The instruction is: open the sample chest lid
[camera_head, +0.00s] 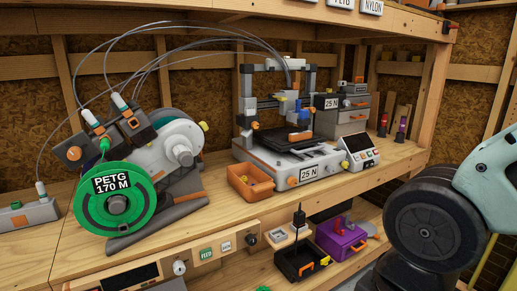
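No chest in view is labelled as the sample chest. A grey stacked box (346,113) with orange latches and a yellow piece on top stands on the bench behind the printer, at the right. It may be the chest, and its top looks shut, but it is too small to be sure. A purple box (340,238) with red and purple pieces at its top sits on the lower shelf; I cannot tell whether it has a lid. My arm shows at the right edge, in front of the bench. My gripper is not in view.
A 3D printer (290,140) stands mid-bench, with an orange bin (250,184) and a small control panel (361,152) nearby. A green PETG spool (115,200) fills the left. A black tray (300,262) sits below. A wooden post (437,95) rises at the bench's right end.

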